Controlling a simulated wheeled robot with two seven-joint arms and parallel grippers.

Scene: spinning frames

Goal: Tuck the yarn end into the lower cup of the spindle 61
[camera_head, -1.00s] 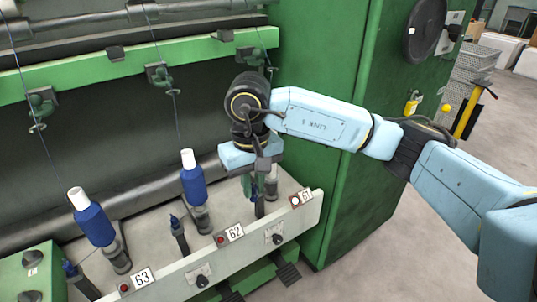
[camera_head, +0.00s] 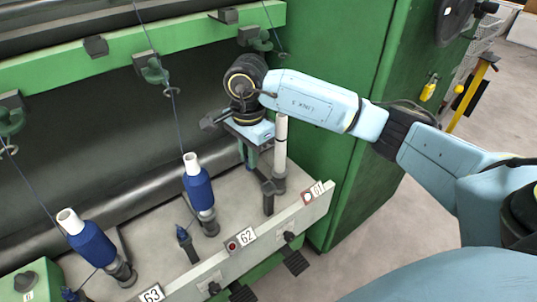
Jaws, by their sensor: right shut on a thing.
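Spindle 61 (camera_head: 279,185) stands behind its number plate at the right end of the rail, with a bare white tube (camera_head: 282,142) upright on it. My right gripper (camera_head: 253,168) points down just left of the tube, above and behind a short dark post (camera_head: 268,197). It is shut, and the yarn end in it is too thin to make out. The lower cup is at the foot of the spindle, and its opening is not clear from here. My left gripper is not in view.
Blue bobbins stand on spindle 62 (camera_head: 198,187) and spindle 63 (camera_head: 91,245), with yarn running up from them. The green rail with guides (camera_head: 130,46) crosses above. A green cabinet (camera_head: 330,80) stands close on the right.

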